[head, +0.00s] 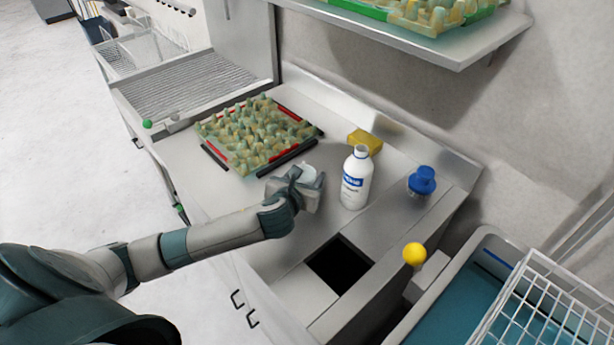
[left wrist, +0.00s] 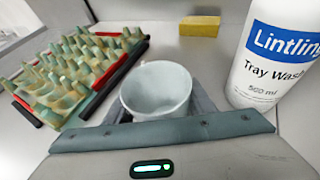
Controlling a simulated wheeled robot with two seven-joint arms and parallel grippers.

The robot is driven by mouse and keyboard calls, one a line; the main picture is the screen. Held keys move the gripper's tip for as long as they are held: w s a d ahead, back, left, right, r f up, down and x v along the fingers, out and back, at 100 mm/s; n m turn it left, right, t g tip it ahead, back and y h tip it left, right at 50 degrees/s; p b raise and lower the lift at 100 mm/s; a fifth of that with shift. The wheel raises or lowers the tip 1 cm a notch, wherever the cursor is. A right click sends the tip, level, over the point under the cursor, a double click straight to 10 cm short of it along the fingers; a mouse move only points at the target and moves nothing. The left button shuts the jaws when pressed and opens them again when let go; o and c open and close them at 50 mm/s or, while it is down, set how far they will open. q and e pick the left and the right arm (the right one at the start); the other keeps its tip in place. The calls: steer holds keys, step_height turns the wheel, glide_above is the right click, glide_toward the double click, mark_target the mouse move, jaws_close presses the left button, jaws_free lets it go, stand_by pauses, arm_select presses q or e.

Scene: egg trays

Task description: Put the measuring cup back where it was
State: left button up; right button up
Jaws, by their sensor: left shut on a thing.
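The measuring cup (left wrist: 157,88) is a pale, whitish open-topped cup. In the left wrist view it stands upright between the fingers of my left gripper, with its mouth facing up. In the head view the cup (head: 309,172) is mostly hidden by the gripper. My left gripper (head: 300,185) is shut on it, over the steel counter, between the egg tray and the white bottle. I cannot tell whether the cup's base touches the counter. My right gripper is in neither view.
A green-yellow egg tray (head: 255,135) in a red and black frame lies behind left. A white bottle (head: 356,178) stands close right, with a yellow sponge (head: 366,141) behind it and a blue-topped item (head: 422,182) farther right. A dark square opening (head: 339,265) lies in front.

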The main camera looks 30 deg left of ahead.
arm_select(q)
steer(key=shift+f, duration=0.3)
steer(key=shift+f, duration=0.15)
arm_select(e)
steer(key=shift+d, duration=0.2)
arm_select(q)
steer(key=o, duration=1.1)
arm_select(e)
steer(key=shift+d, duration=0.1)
arm_select(q)
steer(key=shift+s+r, duration=0.1)
steer(key=shift+r, duration=0.1)
steer(key=b+v, duration=0.2)
steer(key=v, duration=0.9)
steer(key=shift+s+d+r, duration=0.1)
steer(key=shift+s+r, duration=0.1)
steer(key=shift+s, duration=0.15)
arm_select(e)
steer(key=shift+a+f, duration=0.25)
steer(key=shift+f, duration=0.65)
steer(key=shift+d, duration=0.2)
arm_select(q)
steer(key=shift+r, duration=0.1)
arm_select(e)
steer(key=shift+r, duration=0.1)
